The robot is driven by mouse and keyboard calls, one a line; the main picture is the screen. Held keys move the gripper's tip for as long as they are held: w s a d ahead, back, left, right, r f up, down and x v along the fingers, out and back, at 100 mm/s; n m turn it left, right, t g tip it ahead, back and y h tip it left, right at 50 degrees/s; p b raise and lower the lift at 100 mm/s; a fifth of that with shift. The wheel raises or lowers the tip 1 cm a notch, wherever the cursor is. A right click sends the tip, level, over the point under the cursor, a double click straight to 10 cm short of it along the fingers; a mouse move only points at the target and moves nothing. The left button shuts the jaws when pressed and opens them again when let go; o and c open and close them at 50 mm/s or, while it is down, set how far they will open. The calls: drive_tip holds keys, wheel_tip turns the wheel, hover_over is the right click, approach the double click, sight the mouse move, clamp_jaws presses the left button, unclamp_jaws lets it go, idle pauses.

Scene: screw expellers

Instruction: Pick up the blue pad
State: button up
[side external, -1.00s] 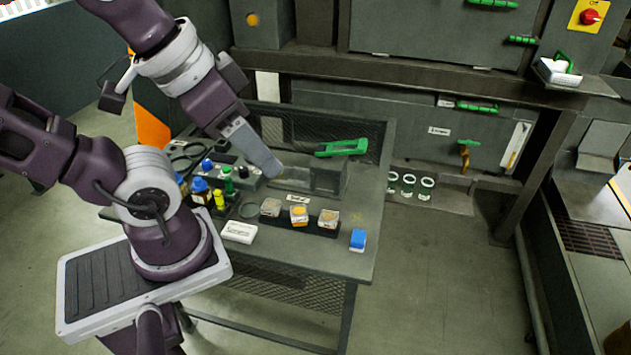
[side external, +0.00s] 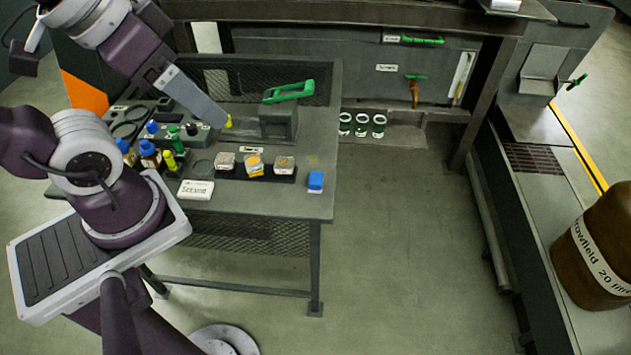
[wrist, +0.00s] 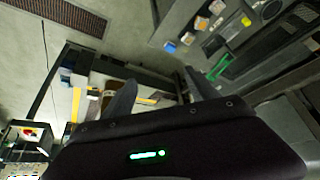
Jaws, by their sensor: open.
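The blue pad (side external: 316,180) is a small blue block with a pale base. It sits near the front right corner of the dark grey table (side external: 318,205) and also shows small in the wrist view (wrist: 170,47). My gripper (side external: 221,121) is over the table, up and left of the pad and well apart from it in the side view. In the wrist view its two fingers (wrist: 157,84) are spread, with nothing between them.
Sample boxes (side external: 254,165) in a dark tray and a white labelled box (side external: 196,190) stand left of the pad. Bottles (side external: 150,153) stand further left. A green-handled device (side external: 288,92) is behind. The table around the pad is clear.

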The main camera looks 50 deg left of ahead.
drive_tip(key=m+g, duration=0.5)
drive_tip(key=m, duration=0.3)
hover_over(316, 177)
drive_tip(key=w, duration=0.1)
wheel_tip(316, 177, down, 26)
drive_tip(key=shift+m+g, duration=0.3)
drive_tip(key=shift+m, duration=0.2)
drive_tip(key=f, duration=0.7)
drive_tip(key=s+f, duration=0.1)
drive_tip(key=f, duration=0.2)
drive_tip(key=shift+s+f, duration=0.1)
drive_tip(key=shift+f, duration=0.25)
clamp_jaws()
wheel_tip(316, 177, up, 10)
drive_tip(key=shift+r, duration=0.1)
